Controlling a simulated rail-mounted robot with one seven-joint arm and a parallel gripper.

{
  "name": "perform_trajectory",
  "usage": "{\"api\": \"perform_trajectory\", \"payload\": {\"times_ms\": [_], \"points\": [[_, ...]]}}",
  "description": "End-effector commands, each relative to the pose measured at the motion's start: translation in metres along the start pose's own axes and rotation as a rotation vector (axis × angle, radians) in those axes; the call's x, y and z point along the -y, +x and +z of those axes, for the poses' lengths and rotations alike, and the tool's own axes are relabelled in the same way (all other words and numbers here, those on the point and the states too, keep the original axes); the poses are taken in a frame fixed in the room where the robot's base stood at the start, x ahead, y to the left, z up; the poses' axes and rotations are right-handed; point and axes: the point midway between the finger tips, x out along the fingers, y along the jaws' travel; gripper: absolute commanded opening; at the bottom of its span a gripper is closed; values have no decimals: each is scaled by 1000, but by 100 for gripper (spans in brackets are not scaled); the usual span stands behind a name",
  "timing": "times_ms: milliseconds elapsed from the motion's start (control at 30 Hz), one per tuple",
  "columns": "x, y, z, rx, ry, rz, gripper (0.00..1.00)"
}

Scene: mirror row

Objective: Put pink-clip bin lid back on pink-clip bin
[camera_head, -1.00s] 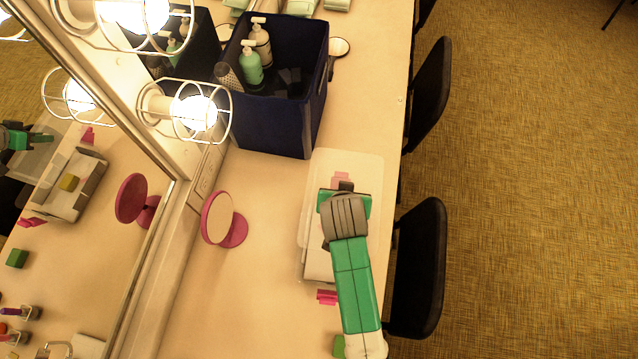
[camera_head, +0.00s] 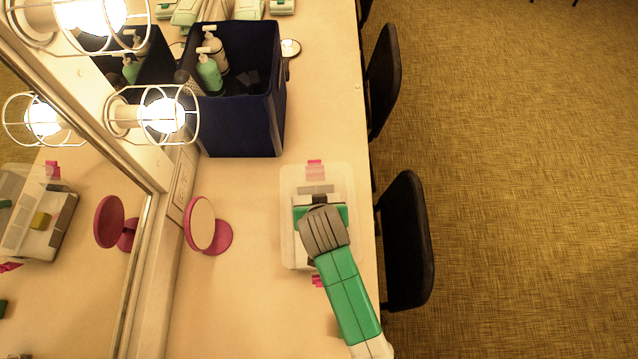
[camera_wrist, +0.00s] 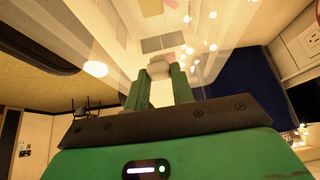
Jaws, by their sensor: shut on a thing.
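The bin lid (camera_head: 287,215) is a clear, frosted rectangle, seen from above in the head view over the pink-clip bin. One pink clip (camera_head: 315,168) shows at the far end and another pink clip (camera_head: 318,281) at the near end. My gripper (camera_head: 318,200) is above the lid's middle. In the wrist view my gripper (camera_wrist: 159,78) is shut on the lid's small knob, and the see-through lid (camera_wrist: 215,30) spreads beyond the fingers. My arm and the lid hide most of the bin; I cannot tell whether the lid touches its rim.
A dark blue box (camera_head: 245,130) with pump bottles stands behind. A pink round mirror (camera_head: 201,224) stands to the left, beside the wall mirror and caged bulbs (camera_head: 160,115). Black chairs (camera_head: 405,240) line the right table edge. The counter between box and bin is clear.

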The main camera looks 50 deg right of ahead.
Motion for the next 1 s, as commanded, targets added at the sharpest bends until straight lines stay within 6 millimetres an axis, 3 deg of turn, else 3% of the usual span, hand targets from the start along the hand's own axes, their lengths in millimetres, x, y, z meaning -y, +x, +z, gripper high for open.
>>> {"api": "perform_trajectory", "payload": {"times_ms": [500, 867, 900, 1000], "points": [[0, 41, 27, 1, 0, 0, 1], [0, 46, 29, 0, 0, 0, 1], [0, 46, 29, 0, 0, 0, 26], [0, 46, 29, 0, 0, 0, 45]]}}
